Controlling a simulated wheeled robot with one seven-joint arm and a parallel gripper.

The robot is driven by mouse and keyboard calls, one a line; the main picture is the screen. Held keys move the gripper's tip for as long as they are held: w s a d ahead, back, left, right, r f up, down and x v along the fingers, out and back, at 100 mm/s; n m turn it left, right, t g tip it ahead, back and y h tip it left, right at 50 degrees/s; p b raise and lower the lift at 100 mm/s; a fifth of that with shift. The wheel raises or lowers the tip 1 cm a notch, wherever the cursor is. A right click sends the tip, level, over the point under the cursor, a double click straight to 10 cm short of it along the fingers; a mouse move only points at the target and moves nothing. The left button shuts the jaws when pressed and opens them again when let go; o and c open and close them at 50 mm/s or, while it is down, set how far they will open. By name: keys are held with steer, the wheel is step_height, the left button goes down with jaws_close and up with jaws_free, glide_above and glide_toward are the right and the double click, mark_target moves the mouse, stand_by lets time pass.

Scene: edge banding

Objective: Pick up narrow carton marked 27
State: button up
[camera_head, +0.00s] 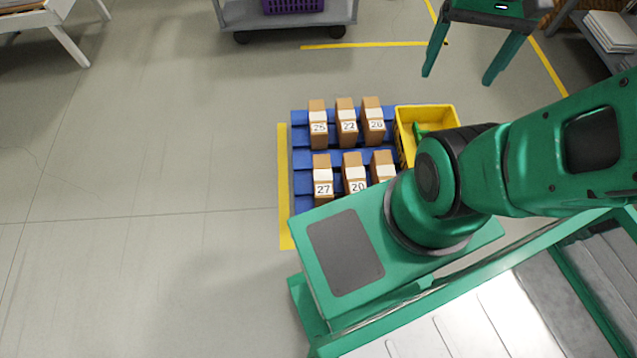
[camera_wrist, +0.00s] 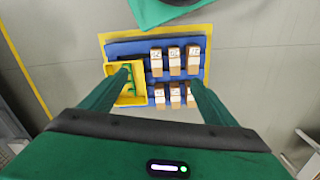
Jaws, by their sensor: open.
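The narrow brown carton marked 27 (camera_head: 322,174) stands upright at the left end of the nearer row on a blue pallet (camera_head: 303,163). Its white label faces my body camera. In the wrist view, which is turned about, a carton at the right end of the upper row (camera_wrist: 193,60) appears to be the same one, though its label is too small to read surely. My gripper (camera_wrist: 158,82) is open and empty, its two fingers well apart above the pallet.
Cartons 25 (camera_head: 318,124), 22 (camera_head: 346,122) and 26 (camera_head: 373,121) form the farther row. Carton 20 (camera_head: 354,172) and another, partly hidden by my arm, stand beside 27. A yellow bin (camera_head: 453,112) holds green items at right. Floor left of the pallet is clear.

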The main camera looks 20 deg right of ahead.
steer(key=w+d+f, duration=0.3)
steer(key=w+f, duration=0.1)
steer(key=w, duration=0.4)
steer(key=w+a+f+n+h, duration=0.1)
steer(key=w+a+f, duration=0.2)
steer(key=w+f, duration=0.7)
steer(key=w+a+f+n, duration=0.1)
steer(key=w+a+f, duration=0.1)
steer(key=w+f, duration=0.75)
steer(key=y, duration=0.1)
glide_above(323, 174)
step_height(323, 174, down, 38)
steer(key=shift+d+r, duration=0.1)
steer(key=shift+r, duration=0.05)
step_height(323, 174, down, 5)
steer(key=shift+s+f, duration=0.1)
steer(key=shift+a+f, duration=0.2)
steer(key=shift+f, duration=2.8)
